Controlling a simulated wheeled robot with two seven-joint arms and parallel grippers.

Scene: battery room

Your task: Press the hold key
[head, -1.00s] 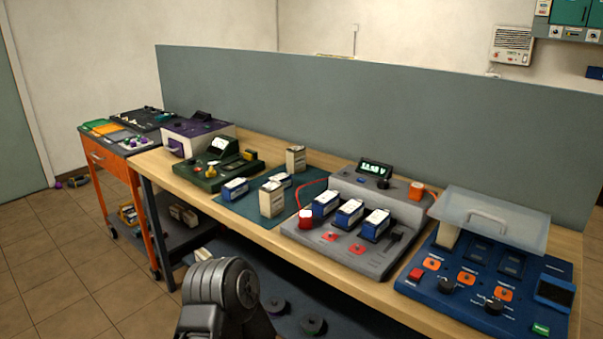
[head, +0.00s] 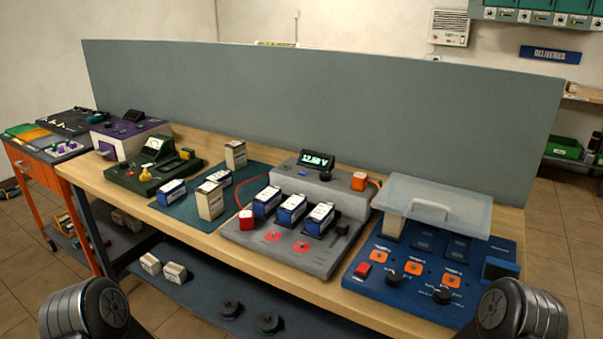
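No key has a label I can read as "hold", so I cannot tell which one it is. The grey charger (head: 262,240) stands mid-bench with two flat red keys (head: 287,241) on its front, a lit display (head: 317,160) and blue-and-white batteries (head: 292,213). The blue panel (head: 400,300) at the right has a red button (head: 363,270), several orange-ringed controls (head: 413,268), black knobs and a small dark screen (head: 500,270). A clear raised cover (head: 435,205) is over its back part. Only upper parts of my arms show at the bottom corners; neither gripper is in view.
A green device (head: 150,178), a purple-and-white box (head: 130,137) and cream boxes (head: 210,203) stand on the bench's left half. An orange cart (head: 38,178) adjoins the bench's left end. A grey partition (head: 330,105) closes the back. The bench's front edge is narrow and clear.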

